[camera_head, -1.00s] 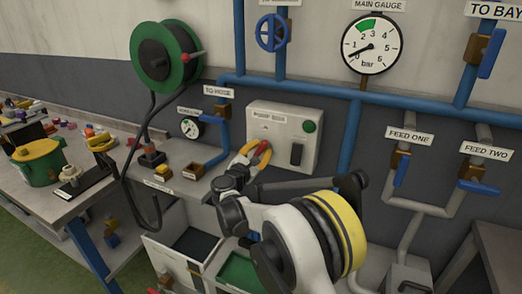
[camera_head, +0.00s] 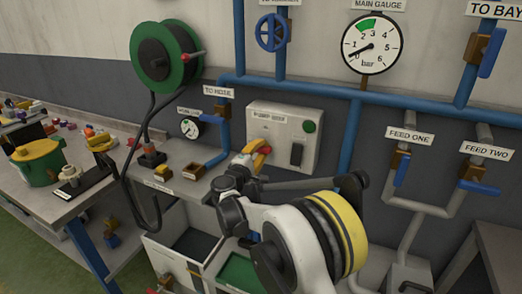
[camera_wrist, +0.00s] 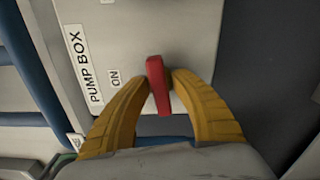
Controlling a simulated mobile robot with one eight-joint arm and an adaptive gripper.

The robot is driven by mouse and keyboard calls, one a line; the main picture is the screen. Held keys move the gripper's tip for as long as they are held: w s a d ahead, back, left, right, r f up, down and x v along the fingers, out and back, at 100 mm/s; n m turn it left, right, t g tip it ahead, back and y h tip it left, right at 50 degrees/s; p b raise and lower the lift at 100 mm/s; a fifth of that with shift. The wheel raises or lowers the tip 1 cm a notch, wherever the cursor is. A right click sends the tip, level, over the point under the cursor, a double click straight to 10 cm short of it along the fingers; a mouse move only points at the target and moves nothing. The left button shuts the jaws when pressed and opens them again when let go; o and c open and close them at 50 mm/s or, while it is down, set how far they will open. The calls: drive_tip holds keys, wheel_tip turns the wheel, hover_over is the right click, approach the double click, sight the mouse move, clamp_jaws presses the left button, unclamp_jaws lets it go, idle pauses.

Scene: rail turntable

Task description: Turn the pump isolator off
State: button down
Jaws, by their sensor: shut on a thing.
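The pump box (camera_head: 305,117) is a pale grey panel on the wall, with a green button and a dark switch on its right side. The isolator is a red handle, seen at the yellow fingertips in the head view (camera_head: 265,150). In the wrist view the red handle (camera_wrist: 158,85) stands between the two yellow fingers of my gripper (camera_wrist: 159,82), which are shut on it. The labels "PUMP BOX" and "ON" show sideways to its left. My gripper (camera_head: 257,148) partly covers the box's left side.
Blue pipes (camera_head: 350,135) run above and right of the box, with the main gauge (camera_head: 370,43) above. The "TO HOSE" valve (camera_head: 222,110) is close on the left.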

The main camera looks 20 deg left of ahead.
drive_tip(key=shift+m, duration=0.8)
drive_tip(key=c, duration=1.3)
unclamp_jaws()
drive_tip(key=shift+c, duration=0.2)
drive_tip(key=s, duration=1.2)
drive_tip(key=shift+a, duration=0.4)
drive_tip(key=shift+w, duration=0.1)
